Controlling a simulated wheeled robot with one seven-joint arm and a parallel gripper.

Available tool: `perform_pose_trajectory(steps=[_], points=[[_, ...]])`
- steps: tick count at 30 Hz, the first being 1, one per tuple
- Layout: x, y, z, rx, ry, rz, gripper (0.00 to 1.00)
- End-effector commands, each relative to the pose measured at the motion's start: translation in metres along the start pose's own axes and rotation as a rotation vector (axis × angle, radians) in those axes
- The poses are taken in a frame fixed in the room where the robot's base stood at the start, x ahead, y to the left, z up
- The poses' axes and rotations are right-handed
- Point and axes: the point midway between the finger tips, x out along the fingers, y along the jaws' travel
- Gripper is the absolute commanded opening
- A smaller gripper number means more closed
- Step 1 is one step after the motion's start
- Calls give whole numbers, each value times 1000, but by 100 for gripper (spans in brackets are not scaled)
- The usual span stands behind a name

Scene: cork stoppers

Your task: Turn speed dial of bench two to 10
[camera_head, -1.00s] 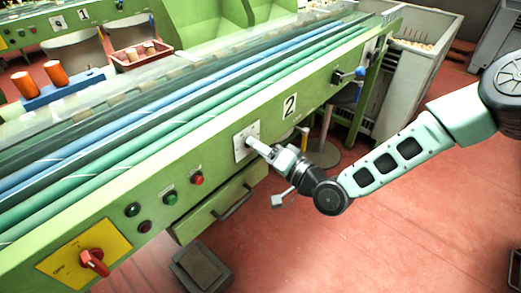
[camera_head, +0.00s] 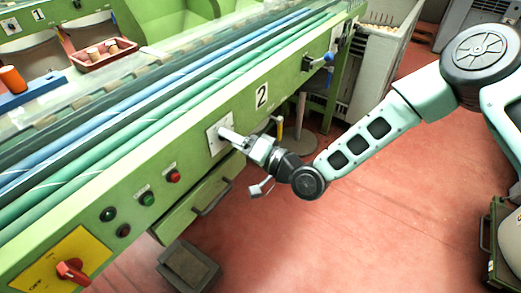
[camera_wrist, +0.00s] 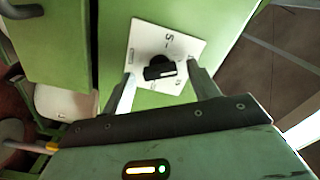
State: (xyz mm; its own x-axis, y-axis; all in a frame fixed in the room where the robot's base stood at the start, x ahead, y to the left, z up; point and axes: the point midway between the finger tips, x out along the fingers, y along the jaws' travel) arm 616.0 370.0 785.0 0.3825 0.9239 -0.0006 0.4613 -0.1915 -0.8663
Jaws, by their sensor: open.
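The speed dial (camera_wrist: 160,68) is a black knob on a white square plate (camera_wrist: 184,46) on the green front of bench two. In the wrist view the knob sits between the two fingers of my gripper (camera_wrist: 163,82), which are open with a gap on each side. Part of the scale shows above the knob, with a "5" legible; the rest is hidden. In the head view the plate (camera_head: 213,142) is left of the "2" sign (camera_head: 261,96), and my gripper (camera_head: 228,136) reaches it from the right, hiding the knob.
A green button (camera_head: 147,199), a red button (camera_head: 174,177) and a red rotary switch (camera_head: 72,270) on a yellow plate are left along the bench front. A drawer handle (camera_head: 212,198) juts out below the dial.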

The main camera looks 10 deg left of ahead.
Motion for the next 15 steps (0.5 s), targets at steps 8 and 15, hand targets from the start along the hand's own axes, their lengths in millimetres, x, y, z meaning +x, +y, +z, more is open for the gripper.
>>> perform_pose_trajectory(steps=[8,15], points=[[-28,1,-1,0,0,2,60],[-85,2,0,2,0,4,60]])
